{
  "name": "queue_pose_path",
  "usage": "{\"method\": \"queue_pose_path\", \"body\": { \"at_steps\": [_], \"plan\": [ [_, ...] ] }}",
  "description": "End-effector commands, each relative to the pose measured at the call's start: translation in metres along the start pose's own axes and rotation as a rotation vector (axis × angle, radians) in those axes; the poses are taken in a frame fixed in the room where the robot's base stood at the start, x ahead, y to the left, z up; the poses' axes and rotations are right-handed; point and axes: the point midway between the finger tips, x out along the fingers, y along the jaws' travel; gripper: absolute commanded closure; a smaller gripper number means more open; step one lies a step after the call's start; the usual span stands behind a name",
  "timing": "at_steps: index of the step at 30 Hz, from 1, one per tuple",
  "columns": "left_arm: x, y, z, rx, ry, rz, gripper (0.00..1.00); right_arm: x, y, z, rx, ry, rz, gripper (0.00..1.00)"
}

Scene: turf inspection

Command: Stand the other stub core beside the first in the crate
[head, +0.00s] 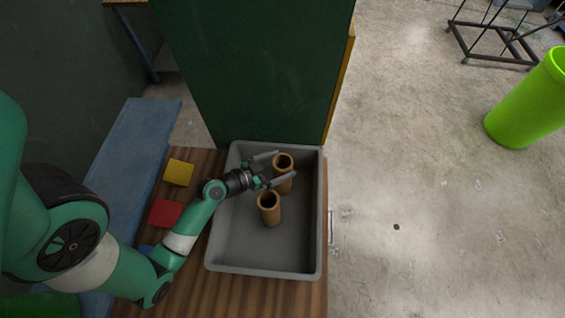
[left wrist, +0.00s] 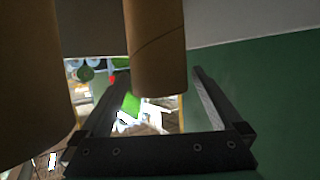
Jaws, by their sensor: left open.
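Two brown hollow stub cores stand upright in the grey crate (head: 245,259). The farther core (head: 283,163) is near the back of the crate, and the nearer core (head: 269,208) stands just in front of it and slightly left. My left gripper (head: 279,168) is open, with its two fingers on either side of the farther core. In the left wrist view, one core (left wrist: 156,50) shows between the open fingers of my left gripper (left wrist: 160,80), and the other core (left wrist: 35,85) fills the left side. Whether the fingers touch the core cannot be told. My right gripper is not in view.
A yellow block (head: 179,172) and a red block (head: 165,213) lie on the wooden table left of the crate. A dark green panel (head: 255,65) rises directly behind the crate. A lime green bin (head: 530,100) stands on the floor at right. The crate's front half is empty.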

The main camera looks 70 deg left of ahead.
Motion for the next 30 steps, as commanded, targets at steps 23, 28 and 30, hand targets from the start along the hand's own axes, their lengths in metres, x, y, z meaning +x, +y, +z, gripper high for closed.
{"method": "queue_pose_path", "body": {
  "at_steps": [23, 28, 30],
  "plan": [
    [-0.062, 0.000, 0.000, 0.001, 0.001, 0.000, 0.00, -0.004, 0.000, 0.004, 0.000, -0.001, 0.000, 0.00],
    [-0.046, -0.005, -0.033, 0.057, 0.048, 0.011, 0.00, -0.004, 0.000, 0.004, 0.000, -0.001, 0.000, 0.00],
    [-0.029, -0.005, -0.079, 0.120, 0.116, 0.025, 0.00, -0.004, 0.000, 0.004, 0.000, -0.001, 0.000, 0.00]
  ]
}}
